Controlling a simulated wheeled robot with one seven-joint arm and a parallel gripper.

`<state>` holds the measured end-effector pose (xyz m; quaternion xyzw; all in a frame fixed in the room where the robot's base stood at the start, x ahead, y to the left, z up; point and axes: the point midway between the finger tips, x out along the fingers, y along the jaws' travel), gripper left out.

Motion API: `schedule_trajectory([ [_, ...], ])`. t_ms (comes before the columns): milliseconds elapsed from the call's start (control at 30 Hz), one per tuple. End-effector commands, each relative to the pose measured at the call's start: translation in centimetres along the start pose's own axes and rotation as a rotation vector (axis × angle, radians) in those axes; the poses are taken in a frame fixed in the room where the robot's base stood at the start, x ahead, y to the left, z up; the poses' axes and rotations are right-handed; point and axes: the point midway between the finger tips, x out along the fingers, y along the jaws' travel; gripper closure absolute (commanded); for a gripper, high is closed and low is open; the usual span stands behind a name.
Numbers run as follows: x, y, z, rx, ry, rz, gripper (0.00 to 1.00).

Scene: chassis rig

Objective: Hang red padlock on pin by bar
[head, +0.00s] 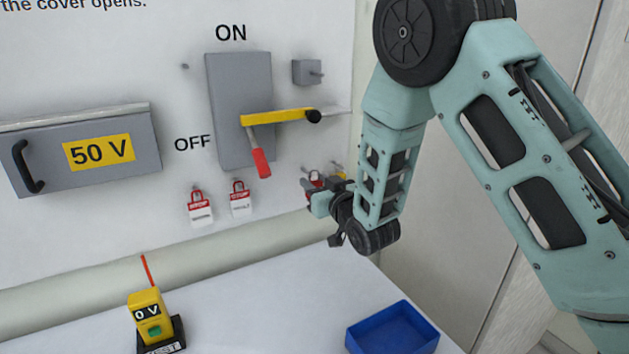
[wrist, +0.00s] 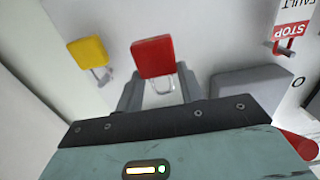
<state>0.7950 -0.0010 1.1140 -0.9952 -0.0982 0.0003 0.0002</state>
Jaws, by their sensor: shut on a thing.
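The red padlock (wrist: 153,57) is at my fingertips in the wrist view, its shackle between the two fingers. My gripper (wrist: 160,88) is shut on it. In the head view my gripper (head: 316,192) is close to the wall panel, low and right of the switch box, and largely hides the padlock (head: 316,177). Whether the padlock still touches a peg cannot be told. The yellow bar (head: 280,116) with a black end lies nearly level, above my gripper. A small grey block with a pin (head: 307,72) sits above the bar's right end.
A yellow padlock (wrist: 88,50) hangs beside the red one. Two red-and-white tags (head: 200,208) (head: 240,200) hang left of my gripper. The red handle (head: 261,162) points down from the switch box (head: 230,90). A blue tray (head: 392,328) and yellow tester (head: 150,318) stand on the table below.

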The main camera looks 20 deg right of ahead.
Motion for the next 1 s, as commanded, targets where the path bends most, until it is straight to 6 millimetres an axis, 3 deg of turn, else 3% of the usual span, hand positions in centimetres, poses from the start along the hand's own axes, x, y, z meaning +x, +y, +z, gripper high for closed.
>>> schedule_trajectory([
  [1000,-4.8,0.0,0.1,0.000,0.000,0.001,0.87],
])
